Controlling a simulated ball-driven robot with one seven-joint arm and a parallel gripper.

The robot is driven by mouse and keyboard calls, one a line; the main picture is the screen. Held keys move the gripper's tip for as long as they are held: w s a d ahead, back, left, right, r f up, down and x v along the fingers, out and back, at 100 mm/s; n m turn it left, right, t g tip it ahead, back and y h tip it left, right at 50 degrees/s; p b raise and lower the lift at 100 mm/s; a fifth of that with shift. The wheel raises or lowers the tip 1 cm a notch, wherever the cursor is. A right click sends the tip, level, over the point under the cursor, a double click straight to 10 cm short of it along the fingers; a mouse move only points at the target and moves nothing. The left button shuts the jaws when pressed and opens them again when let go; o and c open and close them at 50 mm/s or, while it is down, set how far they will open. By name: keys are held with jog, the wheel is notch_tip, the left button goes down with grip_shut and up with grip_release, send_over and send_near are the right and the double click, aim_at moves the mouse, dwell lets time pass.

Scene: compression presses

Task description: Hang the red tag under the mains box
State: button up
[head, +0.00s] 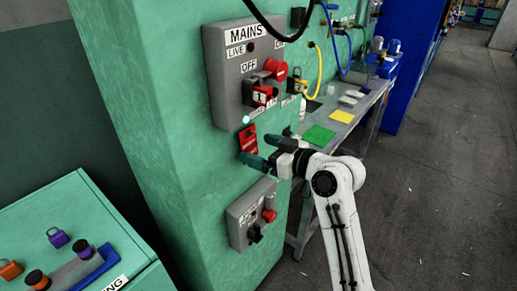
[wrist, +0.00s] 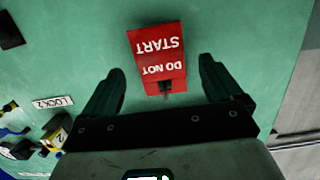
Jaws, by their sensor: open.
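The grey mains box (head: 232,85) is fixed to the green wall, with a red switch handle and red-and-white labels on its front. The red tag (head: 247,134) is against the green wall just below the box. In the wrist view the tag (wrist: 150,42) reads "DO NOT START" upside down, with a small dark hook or peg at its lettered end. My gripper (head: 259,149) is open in front of the tag. Its fingers (wrist: 161,70) lie on either side of the tag's dark end with gaps, and nothing is held between them.
A smaller grey box (head: 238,222) with a red knob is on the wall below my gripper. A bench (head: 352,103) with green and yellow cards stands behind my arm. A green cabinet (head: 62,219) with padlocks is at lower left. A yellow padlock (wrist: 52,138) shows near the wrist view's left edge.

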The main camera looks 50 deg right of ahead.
jog(key=s+r+b, duration=0.1)
jog(key=s, duration=0.8)
jog(key=shift+s+d+r, duration=0.15)
jog(key=shift+s+r, duration=0.1)
jog(key=s+a+f+g+y, duration=0.1)
jog(key=a+f+g, duration=0.4)
jog(key=f, duration=0.4)
jog(key=s+a+f+g+y, duration=0.1)
jog(key=s+a+f+g, duration=0.1)
jog(key=a+f, duration=0.55)
jog(key=s+a+f+g+h, duration=0.2)
jog(key=s+f+g, duration=0.6)
jog(key=s+f, duration=0.4)
jog(key=shift+s+a+f+m+h, duration=0.4)
jog(key=shift+s, duration=0.5)
dwell(2.3)
